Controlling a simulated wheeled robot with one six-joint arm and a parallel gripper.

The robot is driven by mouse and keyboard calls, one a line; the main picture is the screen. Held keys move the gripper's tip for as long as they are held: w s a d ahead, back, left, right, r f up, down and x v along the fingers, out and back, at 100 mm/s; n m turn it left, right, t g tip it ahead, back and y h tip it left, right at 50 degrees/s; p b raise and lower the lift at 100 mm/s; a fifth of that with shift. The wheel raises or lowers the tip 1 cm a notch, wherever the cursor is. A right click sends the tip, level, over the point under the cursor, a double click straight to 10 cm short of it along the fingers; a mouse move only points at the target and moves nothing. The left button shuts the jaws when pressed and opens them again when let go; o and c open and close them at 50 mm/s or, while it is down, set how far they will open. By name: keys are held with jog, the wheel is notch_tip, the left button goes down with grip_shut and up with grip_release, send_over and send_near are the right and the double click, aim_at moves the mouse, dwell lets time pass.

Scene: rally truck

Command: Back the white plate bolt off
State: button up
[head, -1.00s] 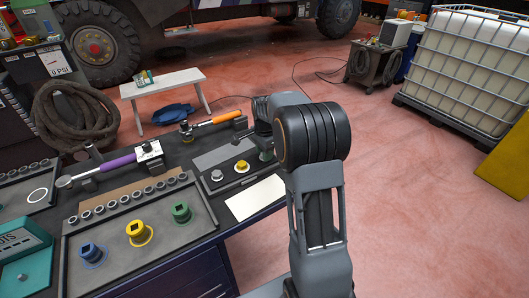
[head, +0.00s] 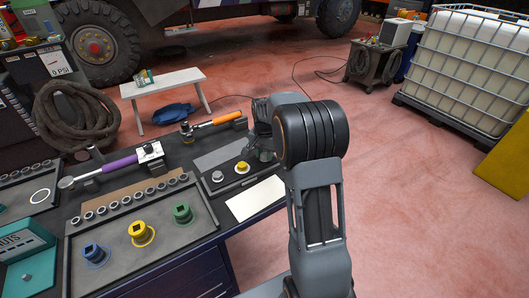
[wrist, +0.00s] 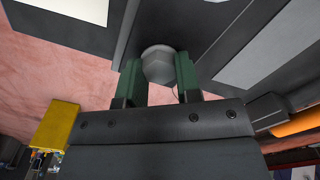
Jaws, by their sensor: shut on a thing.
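A pale grey-white hex bolt head (wrist: 158,64) sits between the green fingertips of my gripper (wrist: 159,80) in the wrist view. The fingers are shut on it from both sides. In the head view my gripper (head: 262,153) is low over the right end of a dark plate (head: 236,188) on the bench, and it hides the bolt there. A silver-grey bolt (head: 217,176) and a yellow bolt (head: 242,167) stand on the plate to its left, apart from my gripper. I cannot tell whether the held bolt's shank is still in the plate.
A white sheet (head: 256,198) lies in front of the plate. An orange-handled tool (head: 222,119) lies behind it. A purple-handled tool (head: 118,164) and a tray with blue, yellow and green sockets (head: 119,256) are to the left. Open floor (head: 420,215) lies to the right.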

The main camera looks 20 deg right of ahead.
jog(key=n, duration=0.4)
jog(key=shift+n, duration=0.3)
jog(key=n, duration=0.3)
jog(key=shift+n+p, duration=0.3)
jog(key=shift+p, duration=0.1)
jog(key=n, duration=0.4)
jog(key=shift+f+n, duration=0.1)
jog(key=shift+n, duration=0.2)
jog(key=n, duration=0.3)
jog(key=shift+s+n+p, duration=0.1)
jog(key=shift+n+p, duration=0.2)
jog(key=n, duration=0.8)
jog(key=shift+f, duration=0.1)
jog(key=n, duration=0.4)
jog(key=shift+s+n, duration=0.1)
jog(key=shift+n, duration=0.2)
jog(key=shift+f+n, duration=0.1)
jog(key=shift+n, duration=2.1)
